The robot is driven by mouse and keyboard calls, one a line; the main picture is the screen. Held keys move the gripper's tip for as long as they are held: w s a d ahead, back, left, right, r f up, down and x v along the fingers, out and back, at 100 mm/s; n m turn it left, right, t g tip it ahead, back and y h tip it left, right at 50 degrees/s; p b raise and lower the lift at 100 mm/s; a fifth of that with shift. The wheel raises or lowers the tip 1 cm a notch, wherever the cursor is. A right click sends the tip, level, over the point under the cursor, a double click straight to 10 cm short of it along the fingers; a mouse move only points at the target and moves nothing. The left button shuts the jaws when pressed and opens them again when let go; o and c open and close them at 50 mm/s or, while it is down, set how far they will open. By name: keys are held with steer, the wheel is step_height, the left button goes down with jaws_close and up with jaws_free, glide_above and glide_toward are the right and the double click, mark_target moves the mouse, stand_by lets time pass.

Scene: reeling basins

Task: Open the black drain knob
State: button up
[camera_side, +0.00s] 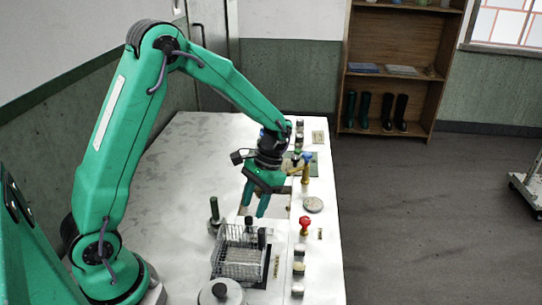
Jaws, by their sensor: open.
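My gripper (253,208) hangs over the white worktop with its green fingers pointing down and apart, and nothing shows between them. It is above and behind the wire basket. A dark upright handle (214,208) stands left of my gripper. I cannot tell which of these is the black drain knob.
A wire basket (238,265) and a round lidded pot (221,292) stand at the front. The left of the white worktop (185,170) is clear.

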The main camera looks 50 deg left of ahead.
mark_target(250, 217)
steer(key=shift+x, duration=2.05)
jaws_close()
